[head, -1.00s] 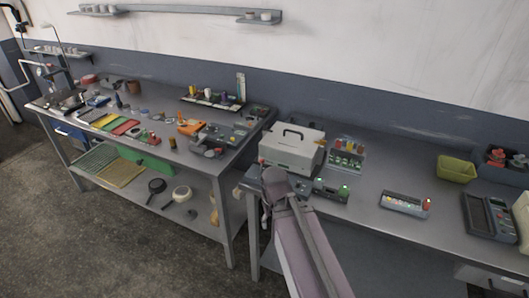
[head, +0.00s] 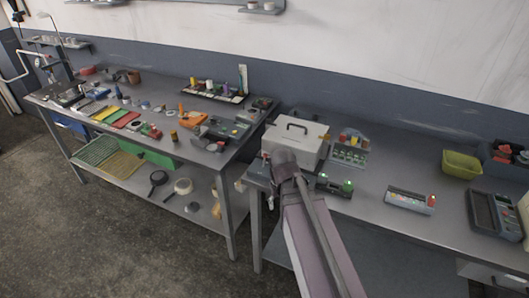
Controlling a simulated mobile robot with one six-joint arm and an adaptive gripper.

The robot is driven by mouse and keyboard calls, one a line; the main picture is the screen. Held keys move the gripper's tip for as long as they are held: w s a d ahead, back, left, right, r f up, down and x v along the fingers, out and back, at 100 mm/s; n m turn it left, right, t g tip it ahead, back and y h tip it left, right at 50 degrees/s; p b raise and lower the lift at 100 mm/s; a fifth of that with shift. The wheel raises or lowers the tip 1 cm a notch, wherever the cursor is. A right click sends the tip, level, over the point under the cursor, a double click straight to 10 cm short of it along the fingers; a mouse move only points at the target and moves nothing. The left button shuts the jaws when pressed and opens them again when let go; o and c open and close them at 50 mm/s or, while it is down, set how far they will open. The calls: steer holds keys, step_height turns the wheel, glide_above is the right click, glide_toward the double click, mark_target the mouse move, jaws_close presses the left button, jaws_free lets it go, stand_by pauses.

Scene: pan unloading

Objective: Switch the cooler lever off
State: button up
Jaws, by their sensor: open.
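The cooler appears to be the pale grey box (head: 299,133) with a dark carrying handle on its lid, on the right-hand bench. Its lid looks closed. I cannot make out its lever or how it is set. My arm rises from the bottom of the picture, and its far end overlaps the front left corner of the box. I cannot tell whether the arm touches the box. My gripper is hidden behind my arm, so its fingers do not show.
A small device with green lights (head: 334,186) stands just right of my arm. A rack of small jars (head: 348,153) stands behind it. A light-topped panel (head: 409,199) and a yellow-green bin (head: 461,164) are further right. Bare bench lies between them.

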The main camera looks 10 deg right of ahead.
mark_target(265, 153)
steer(key=w+r+m+p, duration=0.2)
steer(key=w+r+p, duration=0.2)
steer(key=w, duration=0.5)
steer(key=w+r+m+p, duration=0.2)
steer(key=w+r+p, duration=0.2)
steer(key=w, duration=0.5)
steer(key=w+r+m+p, duration=0.2)
steer(key=w+r+p, duration=0.2)
steer(key=w, duration=0.5)
steer(key=shift+d+r+m, duration=0.3)
steer(key=shift+r, duration=0.05)
steer(key=shift+w+f, duration=0.1)
step_height(265, 153, down, 14)
steer(key=b, duration=1.4)
steer(key=shift+r, duration=0.2)
jaws_close()
